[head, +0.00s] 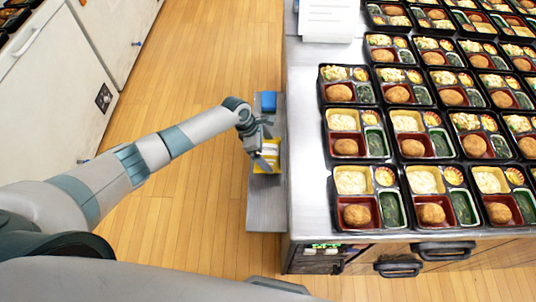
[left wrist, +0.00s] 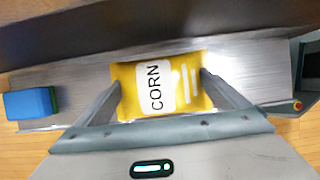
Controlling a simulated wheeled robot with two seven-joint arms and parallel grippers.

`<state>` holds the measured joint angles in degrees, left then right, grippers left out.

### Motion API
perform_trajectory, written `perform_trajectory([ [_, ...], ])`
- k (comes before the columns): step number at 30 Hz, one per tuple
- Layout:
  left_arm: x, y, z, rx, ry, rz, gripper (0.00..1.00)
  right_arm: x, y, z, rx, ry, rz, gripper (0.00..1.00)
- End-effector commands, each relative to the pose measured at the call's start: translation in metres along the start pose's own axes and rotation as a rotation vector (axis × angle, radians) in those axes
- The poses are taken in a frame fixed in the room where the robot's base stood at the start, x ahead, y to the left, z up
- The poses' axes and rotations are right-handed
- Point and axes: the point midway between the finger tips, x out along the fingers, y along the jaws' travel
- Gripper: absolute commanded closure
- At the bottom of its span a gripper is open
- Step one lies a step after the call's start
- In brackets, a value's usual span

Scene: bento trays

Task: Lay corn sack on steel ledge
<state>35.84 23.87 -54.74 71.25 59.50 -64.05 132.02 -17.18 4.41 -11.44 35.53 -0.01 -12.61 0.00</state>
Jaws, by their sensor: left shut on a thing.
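The yellow corn sack (left wrist: 183,85), with a white label reading CORN, shows in the left wrist view between the two fingers of my left gripper (left wrist: 160,88). Both fingers press on its sides. In the head view my left gripper (head: 267,150) is over the steel ledge (head: 266,205), and part of the corn sack (head: 262,168) shows beside it. The ledge also shows in the left wrist view (left wrist: 265,65) behind the sack. I cannot tell whether the sack touches the ledge. My right gripper is not in view.
A blue item (head: 268,101) lies at the far end of the ledge; it also shows in the left wrist view (left wrist: 30,103). The steel counter (head: 310,100) with many bento trays (head: 358,225) stands right of the ledge. The ledge's near end is clear.

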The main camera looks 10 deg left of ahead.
Motion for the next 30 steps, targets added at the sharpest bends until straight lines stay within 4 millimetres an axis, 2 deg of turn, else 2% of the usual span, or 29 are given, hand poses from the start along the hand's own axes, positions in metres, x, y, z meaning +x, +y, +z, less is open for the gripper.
perform_trajectory([
  [6, 0.018, 0.000, -0.007, -0.001, -0.001, 0.000, 0.39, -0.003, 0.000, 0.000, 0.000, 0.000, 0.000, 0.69],
  [19, 0.022, 0.000, -0.008, 0.000, -0.002, 0.000, 0.39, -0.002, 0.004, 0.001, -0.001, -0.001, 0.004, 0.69],
  [20, 0.022, 0.000, -0.009, 0.001, -0.001, -0.001, 0.00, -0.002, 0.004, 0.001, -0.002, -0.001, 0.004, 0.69],
  [30, 0.019, 0.000, -0.008, 0.001, 0.000, 0.000, 0.00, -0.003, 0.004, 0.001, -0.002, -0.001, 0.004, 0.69],
])
